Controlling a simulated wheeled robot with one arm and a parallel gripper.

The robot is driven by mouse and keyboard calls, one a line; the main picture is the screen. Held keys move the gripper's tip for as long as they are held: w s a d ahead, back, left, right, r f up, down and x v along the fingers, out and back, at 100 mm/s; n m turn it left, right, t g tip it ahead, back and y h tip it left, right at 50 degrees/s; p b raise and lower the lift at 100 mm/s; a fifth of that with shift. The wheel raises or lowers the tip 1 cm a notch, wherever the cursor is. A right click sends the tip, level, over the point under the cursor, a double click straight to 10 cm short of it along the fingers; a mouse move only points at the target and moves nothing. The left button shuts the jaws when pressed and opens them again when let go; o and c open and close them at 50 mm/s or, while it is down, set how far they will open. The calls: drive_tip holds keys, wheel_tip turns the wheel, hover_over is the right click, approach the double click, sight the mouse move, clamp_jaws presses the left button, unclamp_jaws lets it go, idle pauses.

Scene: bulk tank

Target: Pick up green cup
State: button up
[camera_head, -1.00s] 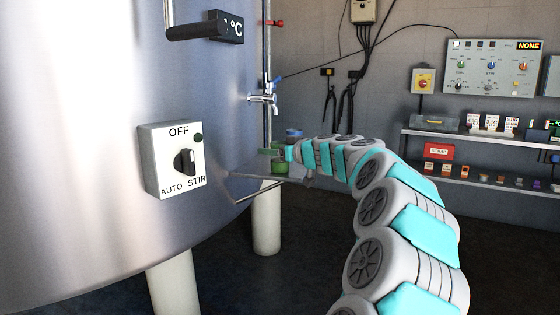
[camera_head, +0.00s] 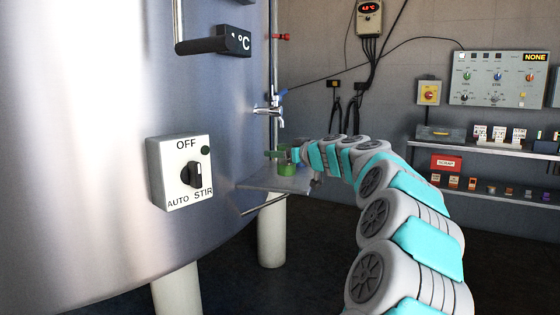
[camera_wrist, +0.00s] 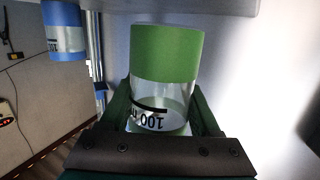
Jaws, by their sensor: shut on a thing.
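The green cup (camera_wrist: 167,52) is clear with a broad green band and a "100" marking, and it fills the middle of the wrist view. My gripper (camera_wrist: 162,108) is shut on it, with one dark green finger on each side. In the head view the green cup (camera_head: 283,158) shows small at the end of my arm, beside the tank's small shelf, and my gripper (camera_head: 285,154) is around it. I cannot tell whether the cup touches the shelf.
A blue-banded cup (camera_wrist: 64,28) stands at the upper left of the wrist view. The steel tank (camera_head: 100,100) fills the left, with a stir switch (camera_head: 181,173) and a tap (camera_head: 270,107). A small shelf (camera_head: 285,182) juts out below. Wall shelves (camera_head: 480,148) stand at right.

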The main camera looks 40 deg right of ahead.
drive_tip(key=shift+s+r, duration=0.1)
drive_tip(key=shift+r, duration=0.3)
drive_tip(key=s+a, duration=0.1)
drive_tip(key=s, duration=0.6)
drive_tip(key=s+a+r+b, duration=0.1)
drive_tip(key=s+a, duration=0.1)
drive_tip(key=s, duration=0.6)
drive_tip(key=shift+s+a+r, duration=0.15)
drive_tip(key=shift+s+a, duration=0.1)
drive_tip(key=shift+s, duration=0.1)
